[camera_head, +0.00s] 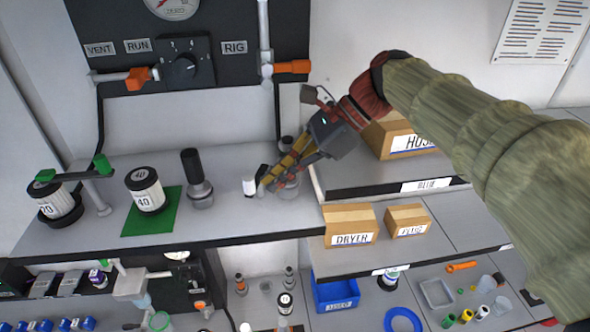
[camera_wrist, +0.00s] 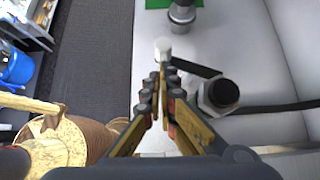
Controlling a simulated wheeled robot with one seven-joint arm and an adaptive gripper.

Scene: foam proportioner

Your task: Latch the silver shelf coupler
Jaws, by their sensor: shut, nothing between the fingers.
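A silver coupler (camera_wrist: 220,95) with a black round top stands on the shelf, right of my fingers in the wrist view. In the head view it is mostly hidden behind my gripper (camera_head: 267,183). A black lever (camera_wrist: 195,66) reaches from near the coupler toward a white cylindrical knob (camera_wrist: 163,48); the knob also shows in the head view (camera_head: 249,186). My gripper (camera_wrist: 160,76) is shut and empty, with its tips close beside the knob and lever. I cannot tell whether they touch.
Left on the shelf (camera_head: 225,222) stand another silver fitting with a tall black top (camera_head: 201,182), a canister on a green mat (camera_head: 145,190) and a canister in a black ring (camera_head: 55,203). Boxes (camera_head: 350,224) stand to the right. The shelf's front edge drops to a lower level.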

